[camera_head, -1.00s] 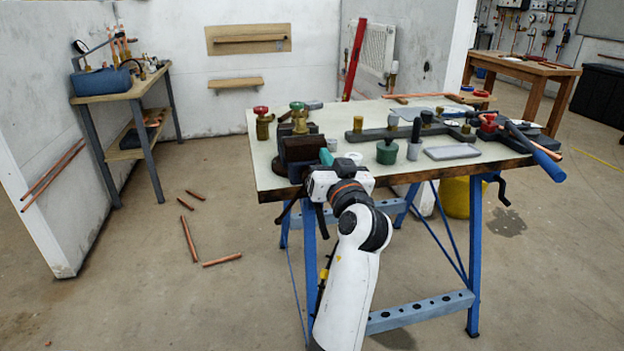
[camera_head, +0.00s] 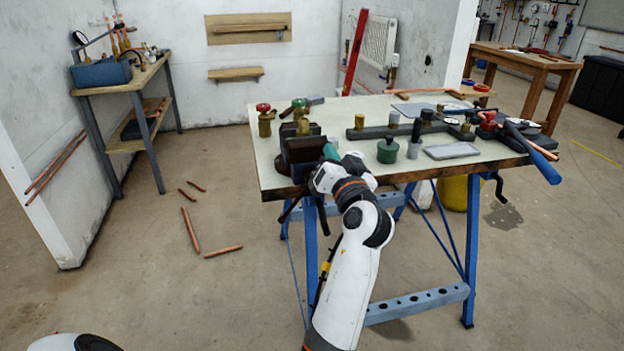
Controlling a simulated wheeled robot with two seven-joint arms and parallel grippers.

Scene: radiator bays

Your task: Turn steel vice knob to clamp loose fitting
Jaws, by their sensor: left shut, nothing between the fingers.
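A dark vice (camera_head: 301,150) is on the near left corner of the workbench. A brass fitting with a green top (camera_head: 300,110) stands at the vice, just behind or between its jaws; I cannot tell which. A dark bar (camera_head: 291,208) hangs below the bench edge under the vice. I cannot make out the steel knob, which may be hidden behind my gripper.
The bench top (camera_head: 345,111) carries a red-topped brass valve (camera_head: 264,119), a green pot (camera_head: 387,151), a grey tray (camera_head: 452,152) and a blue-handled tool (camera_head: 533,159). Copper pipes (camera_head: 191,230) lie on the floor at left. A side table (camera_head: 126,85) stands back left.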

